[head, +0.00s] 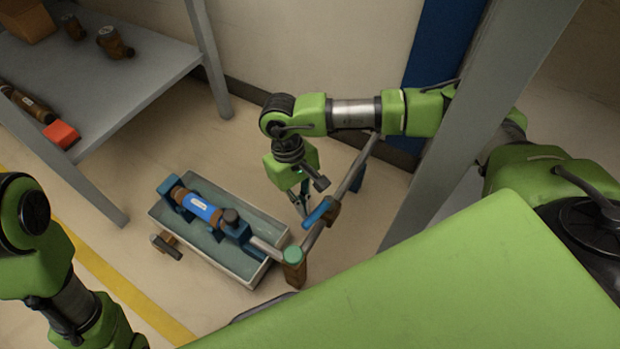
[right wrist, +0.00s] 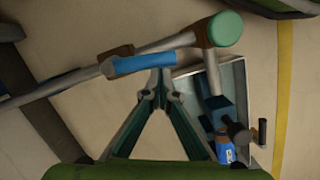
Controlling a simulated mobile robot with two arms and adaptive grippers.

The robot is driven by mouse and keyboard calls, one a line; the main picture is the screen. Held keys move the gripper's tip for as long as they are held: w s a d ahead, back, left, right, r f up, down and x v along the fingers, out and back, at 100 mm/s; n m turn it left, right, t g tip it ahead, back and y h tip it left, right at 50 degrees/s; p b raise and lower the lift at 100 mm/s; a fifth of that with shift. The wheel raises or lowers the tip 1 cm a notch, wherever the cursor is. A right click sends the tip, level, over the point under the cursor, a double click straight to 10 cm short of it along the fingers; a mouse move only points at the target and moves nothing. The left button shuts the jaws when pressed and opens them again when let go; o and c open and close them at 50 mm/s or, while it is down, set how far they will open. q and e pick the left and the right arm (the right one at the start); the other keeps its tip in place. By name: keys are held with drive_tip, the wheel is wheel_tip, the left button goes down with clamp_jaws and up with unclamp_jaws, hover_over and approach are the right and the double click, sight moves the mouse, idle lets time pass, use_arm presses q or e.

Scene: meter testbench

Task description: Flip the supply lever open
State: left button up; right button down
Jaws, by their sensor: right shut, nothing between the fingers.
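The supply lever (head: 318,211) is a blue handle on a brown fitting of the grey pipe at the right of the bench. It lies roughly along the pipe in the right wrist view (right wrist: 143,65). My right gripper (head: 303,203) points down close beside the lever. In the right wrist view its fingers (right wrist: 158,84) are together and empty, with the tips just short of the blue handle; whether they touch it I cannot tell. The blue and brown meter (head: 203,209) lies clamped in a grey tray (head: 178,230). My left arm shows at the lower left, its gripper out of view.
A grey table (head: 150,62) at the upper left holds brown fittings (head: 113,43), a red block (head: 61,134) and another meter-like cylinder (head: 28,104). A grey post (head: 455,150) stands at the right. A teal-topped pipe elbow (head: 293,256) sits at the tray's right end.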

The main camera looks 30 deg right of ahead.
drive_tip(key=v, duration=1.1)
drive_tip(key=shift+w+r, duration=0.15)
drive_tip(key=shift+r, duration=0.25)
drive_tip(key=shift+a, duration=0.1)
